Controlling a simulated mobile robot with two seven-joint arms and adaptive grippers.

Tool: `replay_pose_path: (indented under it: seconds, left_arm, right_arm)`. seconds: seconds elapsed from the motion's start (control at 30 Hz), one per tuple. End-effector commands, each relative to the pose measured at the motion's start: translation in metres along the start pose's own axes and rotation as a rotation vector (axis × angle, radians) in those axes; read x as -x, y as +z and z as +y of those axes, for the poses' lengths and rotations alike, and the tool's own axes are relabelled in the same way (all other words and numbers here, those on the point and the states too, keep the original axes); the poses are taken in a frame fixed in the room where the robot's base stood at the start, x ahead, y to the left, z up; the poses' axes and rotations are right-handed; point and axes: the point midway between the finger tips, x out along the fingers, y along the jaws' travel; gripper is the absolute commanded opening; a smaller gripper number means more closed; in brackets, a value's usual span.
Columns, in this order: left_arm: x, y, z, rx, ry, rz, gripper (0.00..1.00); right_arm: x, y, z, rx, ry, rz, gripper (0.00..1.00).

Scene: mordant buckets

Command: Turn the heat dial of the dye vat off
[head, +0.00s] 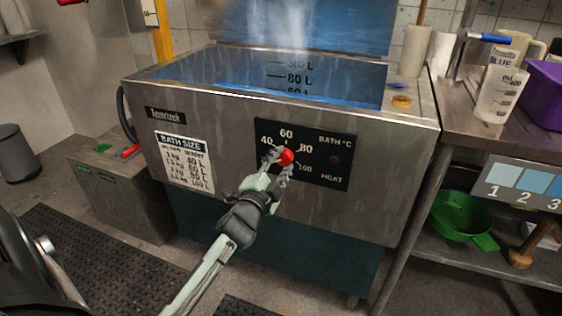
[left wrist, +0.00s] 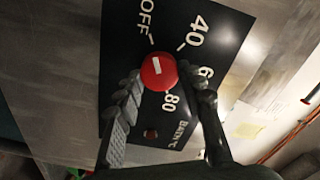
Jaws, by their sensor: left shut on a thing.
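The dye vat (head: 235,195) is a steel tank with blue liquid and steam rising from it. Its black heat panel (head: 335,157) carries a red heat dial (head: 285,157) among the temperature marks. My left gripper (head: 279,165) is at the dial, shut on it. In the left wrist view, the red dial (left wrist: 158,75) sits between the fingertips (left wrist: 160,80) of my left gripper. The dial's white mark lies on the side toward the OFF tick, roughly in line with it. In the head view my gripper hides the dial's lower left and part of the panel. My right gripper is not in view.
A bench at the right holds a measuring jug (head: 501,95) and a purple bin (head: 545,92). A green colander (head: 461,216) is on the shelf below. A low metal box (head: 118,190) stands left of the vat. Dark mats lie on the floor in front.

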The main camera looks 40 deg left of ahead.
Motion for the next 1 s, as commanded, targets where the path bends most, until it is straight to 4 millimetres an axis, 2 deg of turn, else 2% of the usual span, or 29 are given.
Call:
replay_pose_path:
  seconds: [0.67, 0.7, 0.87, 1.0]
  left_arm:
    - [-0.0001, 0.0003, -0.0002, 0.068, 0.0, -0.001, 0.09]
    - [-0.0002, 0.0003, -0.0002, 0.068, 0.0, -0.001, 0.39]
    - [-0.0001, 0.0002, -0.0002, 0.067, 0.0, 0.0, 0.59]
    - [-0.0001, 0.0001, -0.0002, 0.066, 0.0, 0.0, 0.59]
  right_arm:
    - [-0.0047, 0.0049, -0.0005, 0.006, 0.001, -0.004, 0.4]
    - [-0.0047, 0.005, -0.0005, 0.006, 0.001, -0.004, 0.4]
    - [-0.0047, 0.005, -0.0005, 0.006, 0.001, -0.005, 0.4]
    - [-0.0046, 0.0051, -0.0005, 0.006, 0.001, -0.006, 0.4]
